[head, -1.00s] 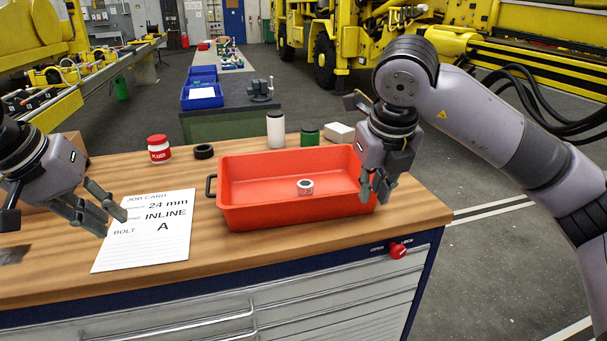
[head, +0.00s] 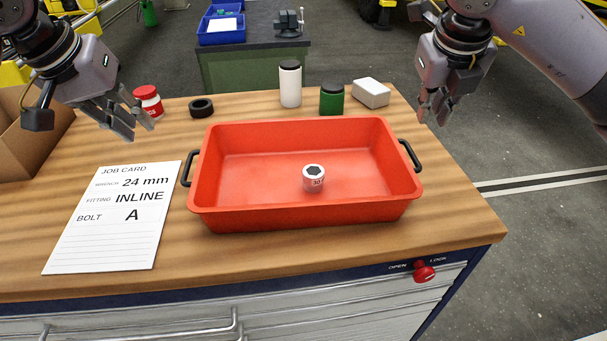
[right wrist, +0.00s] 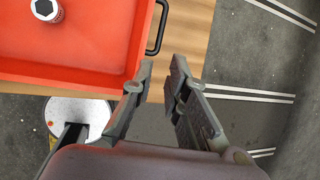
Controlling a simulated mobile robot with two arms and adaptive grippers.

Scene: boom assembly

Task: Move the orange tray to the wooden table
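The orange tray (head: 250,217) sits on the wooden table top (head: 215,260), with a black handle at each end. A small white and grey socket (head: 314,180) stands inside it. The tray also shows in the right wrist view (right wrist: 95,45), with its black handle (right wrist: 158,28) just beyond my fingers. My left gripper (head: 140,122) is open and empty, up and left of the tray's left handle (head: 187,168). My right gripper (head: 433,112) is open and empty, above and beyond the right handle (head: 410,155). Its open fingers (right wrist: 158,95) show clear of the tray in the right wrist view.
A job card (head: 115,220) lies left of the tray. Behind it stand a red-capped jar (head: 148,103), a black ring (head: 201,108), a white bottle (head: 290,85), a green jar (head: 331,100) and a white box (head: 371,93). A cardboard box (head: 30,145) is at the left. A red knob (head: 424,274) is on the cabinet front.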

